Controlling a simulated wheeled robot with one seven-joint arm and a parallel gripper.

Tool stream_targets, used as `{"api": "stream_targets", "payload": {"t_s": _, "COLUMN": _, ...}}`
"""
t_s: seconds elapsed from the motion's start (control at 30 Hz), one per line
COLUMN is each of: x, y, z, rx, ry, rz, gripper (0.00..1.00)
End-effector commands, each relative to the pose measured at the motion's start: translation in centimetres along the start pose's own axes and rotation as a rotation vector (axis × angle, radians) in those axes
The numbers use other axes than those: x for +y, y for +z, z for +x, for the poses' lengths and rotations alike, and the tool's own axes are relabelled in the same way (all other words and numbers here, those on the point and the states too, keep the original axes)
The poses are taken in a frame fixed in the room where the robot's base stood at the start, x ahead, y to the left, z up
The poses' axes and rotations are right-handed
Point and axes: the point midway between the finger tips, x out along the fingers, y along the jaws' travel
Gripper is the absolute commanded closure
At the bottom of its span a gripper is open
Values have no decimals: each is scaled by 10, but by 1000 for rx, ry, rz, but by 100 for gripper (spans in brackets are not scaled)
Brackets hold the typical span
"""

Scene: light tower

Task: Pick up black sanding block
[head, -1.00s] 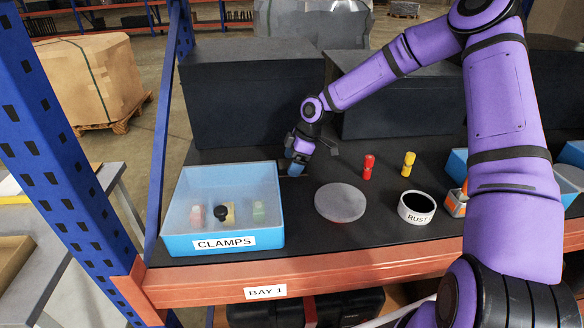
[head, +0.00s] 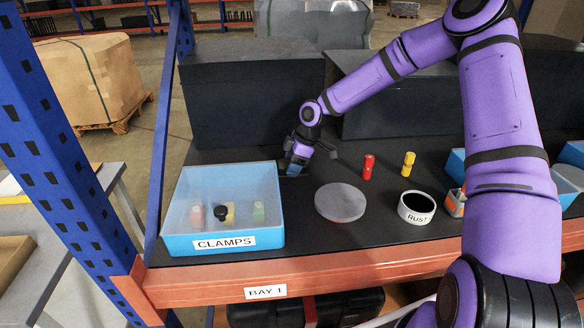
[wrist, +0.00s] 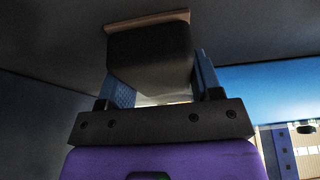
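My gripper (head: 294,167) is low over the dark shelf top, just right of the far right corner of the blue CLAMPS bin. In the wrist view it shows two blue fingers (wrist: 165,82), spread apart. A black block with a thin brown face, the sanding block (wrist: 150,55), fills the space between and beyond them. The block overlaps the left finger in this view, and the right finger is close along its other side. I cannot tell whether the fingers press on it. In the head view the block cannot be made out against the dark shelf and gripper.
The CLAMPS bin (head: 275,222) holds several small items. A grey disc (head: 340,202), a RUST-labelled container (head: 416,208), a red cylinder (head: 368,167) and a yellow one (head: 409,164) stand to the right. Large dark boxes (head: 250,100) stand behind.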

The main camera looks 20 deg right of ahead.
Motion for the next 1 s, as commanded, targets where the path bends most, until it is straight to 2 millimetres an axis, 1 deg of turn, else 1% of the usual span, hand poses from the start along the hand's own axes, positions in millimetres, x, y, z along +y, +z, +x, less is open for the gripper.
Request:
{"api": "stream_targets", "payload": {"t_s": 0.03, "x": 0, "y": 0, "z": 0, "rx": 0, "ry": 0, "rz": 0, "gripper": 60}}
{"api": "stream_targets", "payload": {"t_s": 0.07, "x": 0, "y": 0, "z": 0, "rx": 0, "ry": 0, "rz": 0, "gripper": 67}}
{"api": "stream_targets", "payload": {"t_s": 0.33, "x": 0, "y": 0, "z": -1, "rx": 0, "ry": 1, "rz": 0, "gripper": 67}}
{"api": "stream_targets", "payload": {"t_s": 0.43, "x": 0, "y": -3, "z": -7, "rx": 0, "ry": 1, "rz": -1, "gripper": 67}}
{"api": "stream_targets", "payload": {"t_s": 0.57, "x": 1, "y": -10, "z": -26, "rx": -1, "ry": 4, "rz": 0, "gripper": 67}}
{"api": "stream_targets", "payload": {"t_s": 0.8, "x": 1, "y": -28, "z": -68, "rx": -1, "ry": 4, "rz": 0, "gripper": 67}}
{"api": "stream_targets", "payload": {"t_s": 0.9, "x": 1, "y": -34, "z": -82, "rx": 0, "ry": 4, "rz": -1, "gripper": 67}}
{"api": "stream_targets", "payload": {"t_s": 1.0, "x": 1, "y": -38, "z": -91, "rx": 0, "ry": 2, "rz": 0, "gripper": 67}}
